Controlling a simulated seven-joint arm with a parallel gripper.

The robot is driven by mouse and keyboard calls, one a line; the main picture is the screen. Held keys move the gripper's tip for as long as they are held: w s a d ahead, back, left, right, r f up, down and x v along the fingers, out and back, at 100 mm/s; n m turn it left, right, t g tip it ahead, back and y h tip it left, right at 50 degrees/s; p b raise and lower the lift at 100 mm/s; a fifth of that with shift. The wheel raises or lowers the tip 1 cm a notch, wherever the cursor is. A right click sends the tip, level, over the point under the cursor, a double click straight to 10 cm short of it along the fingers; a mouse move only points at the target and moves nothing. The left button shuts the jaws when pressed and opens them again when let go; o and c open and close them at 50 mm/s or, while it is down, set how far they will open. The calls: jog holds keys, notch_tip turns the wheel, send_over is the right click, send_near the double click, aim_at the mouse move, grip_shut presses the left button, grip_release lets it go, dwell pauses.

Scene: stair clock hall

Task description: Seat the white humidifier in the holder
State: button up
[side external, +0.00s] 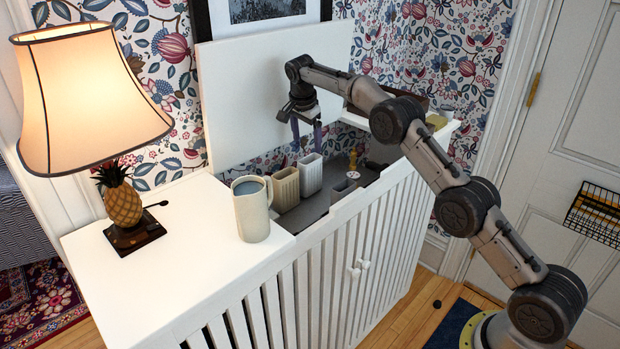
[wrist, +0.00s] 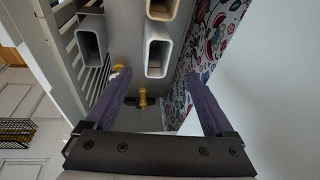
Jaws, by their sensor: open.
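The white humidifier (side external: 311,174) is a narrow, open-topped box standing upright on the grey floor of the opened cabinet; it also shows in the wrist view (wrist: 158,57). A small grey open-topped box (side external: 343,189), which looks like the holder, stands to its right; in the wrist view it is at the upper left (wrist: 92,42) and looks empty. My gripper (side external: 307,133) points down above the humidifier, with its purple fingers apart and nothing between them. In the wrist view the fingertips (wrist: 158,74) lie to either side of the humidifier's near end. They appear clear of it.
A cream ribbed container (side external: 286,188) stands close left of the humidifier. A brass valve (side external: 353,160) stands behind the grey box. A cream jug (side external: 252,210) and pineapple lamp (side external: 122,204) stand on the white top. The raised white lid (side external: 260,95) is behind; slatted cabinet front (side external: 330,265) nearer.

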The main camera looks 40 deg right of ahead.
aim_at(310, 160)
jog(key=shift+s+x, duration=0.15)
jog(key=shift+x, duration=1.9)
jog(key=shift+s+x, duration=0.2)
jog(key=shift+x, duration=1.8)
jog(key=shift+d, duration=0.1)
jog(key=shift+f, duration=0.1)
grip_shut()
